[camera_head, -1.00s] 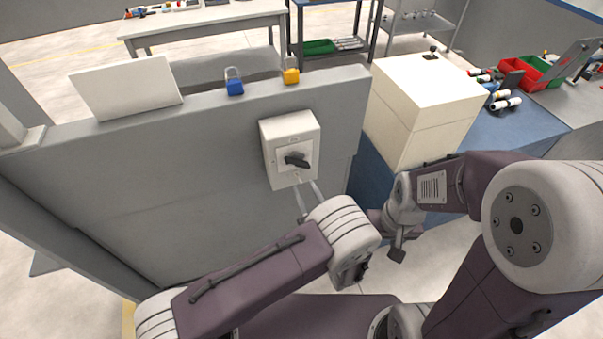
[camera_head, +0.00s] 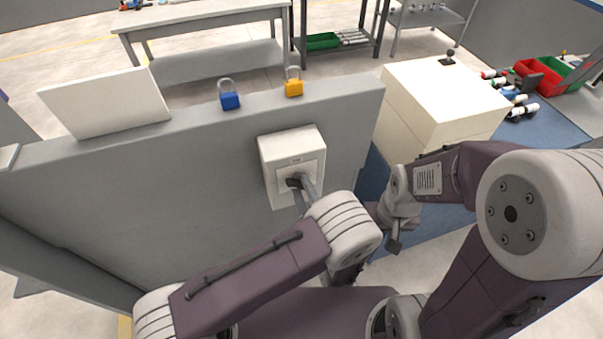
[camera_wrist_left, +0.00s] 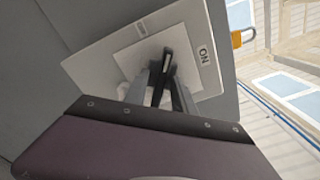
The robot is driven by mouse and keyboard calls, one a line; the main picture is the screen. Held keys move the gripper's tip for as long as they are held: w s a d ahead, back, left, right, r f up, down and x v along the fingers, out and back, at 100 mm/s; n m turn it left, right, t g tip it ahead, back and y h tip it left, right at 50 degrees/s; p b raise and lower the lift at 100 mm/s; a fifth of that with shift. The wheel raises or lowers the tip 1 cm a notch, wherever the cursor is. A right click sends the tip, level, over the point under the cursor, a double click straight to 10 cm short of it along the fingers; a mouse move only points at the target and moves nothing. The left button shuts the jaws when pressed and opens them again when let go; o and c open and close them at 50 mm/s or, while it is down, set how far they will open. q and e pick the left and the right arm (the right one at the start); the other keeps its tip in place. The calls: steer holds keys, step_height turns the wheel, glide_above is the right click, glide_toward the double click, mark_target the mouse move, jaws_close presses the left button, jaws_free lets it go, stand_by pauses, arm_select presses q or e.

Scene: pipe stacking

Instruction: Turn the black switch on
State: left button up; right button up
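The black switch (camera_head: 293,182) is a dark handle on a white box fixed to the grey panel. In the left wrist view, the handle (camera_wrist_left: 163,68) stands out from a white plate with an "ON" label at its right. My left gripper (camera_head: 306,190) is at the switch. Its two grey fingers, seen in the left wrist view (camera_wrist_left: 164,92), stand apart on either side of the handle; whether they touch it is unclear.
A blue padlock (camera_head: 229,97) and a yellow padlock (camera_head: 293,84) are at the panel's top edge. A blank white board (camera_head: 105,103) stands at the left. A cream box (camera_head: 440,100) is to the right of the panel, beside red and green bins (camera_head: 540,78).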

arm_select(q)
steer(key=shift+s+r, duration=0.3)
steer(key=shift+s, duration=0.1)
steer(key=shift+w+a+f, duration=0.1)
steer(key=shift+w+a, duration=0.15)
steer(key=shift+c, duration=0.8)
jaws_close()
steer(key=shift+d, duration=0.1)
steer(key=shift+m, duration=0.3)
steer(key=m, duration=0.5)
steer(key=shift+d+f+m, duration=0.1)
steer(key=shift+m, duration=2.5)
